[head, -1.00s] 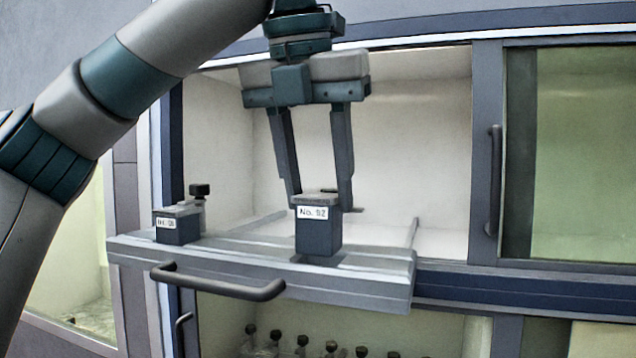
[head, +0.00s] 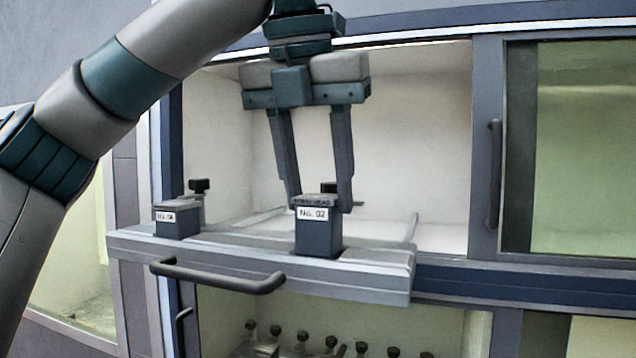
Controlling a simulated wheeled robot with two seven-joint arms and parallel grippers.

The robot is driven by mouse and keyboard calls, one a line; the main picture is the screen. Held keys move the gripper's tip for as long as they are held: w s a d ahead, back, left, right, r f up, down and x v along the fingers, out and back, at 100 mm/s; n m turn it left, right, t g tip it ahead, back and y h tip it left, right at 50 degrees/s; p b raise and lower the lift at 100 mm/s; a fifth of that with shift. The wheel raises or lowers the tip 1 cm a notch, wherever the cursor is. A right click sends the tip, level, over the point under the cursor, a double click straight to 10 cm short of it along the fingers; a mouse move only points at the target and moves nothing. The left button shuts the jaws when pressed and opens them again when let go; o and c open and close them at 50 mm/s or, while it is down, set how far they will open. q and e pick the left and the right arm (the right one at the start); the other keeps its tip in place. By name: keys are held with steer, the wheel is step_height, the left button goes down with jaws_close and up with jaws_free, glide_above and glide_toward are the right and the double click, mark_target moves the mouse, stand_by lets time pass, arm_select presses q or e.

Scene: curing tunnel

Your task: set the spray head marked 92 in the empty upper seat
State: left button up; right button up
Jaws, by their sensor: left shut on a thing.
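The spray head (head: 318,236) is a dark blue-grey block with a white label that seems to read No. 92, though the digits are blurred. My left gripper (head: 320,204) comes down from above and is shut on its upper part. The block is upright at the right part of the grey pulled-out drawer front (head: 215,249). Its base meets the ledge where the seat is; the seat is hidden beneath it, and I cannot tell how deep it sits. My right gripper is not in view.
A similar labelled block (head: 178,221) stands at the ledge's left end, with a dark knob (head: 200,187) behind it. A dark handle (head: 218,277) juts from the drawer. Several knobbed fittings (head: 302,340) stand in the lower compartment. A closed glass door (head: 585,150) is at right.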

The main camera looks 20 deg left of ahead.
arm_select(q)
steer(key=shift+f+b, duration=0.4)
steer(key=shift+f, duration=0.45)
stand_by(0.6)
steer(key=o, duration=1.2)
steer(key=shift+r, duration=0.1)
steer(key=p+v, duration=0.1)
steer(key=v, duration=1.6)
steer(key=shift+s+r, duration=0.1)
steer(key=shift+s, duration=0.05)
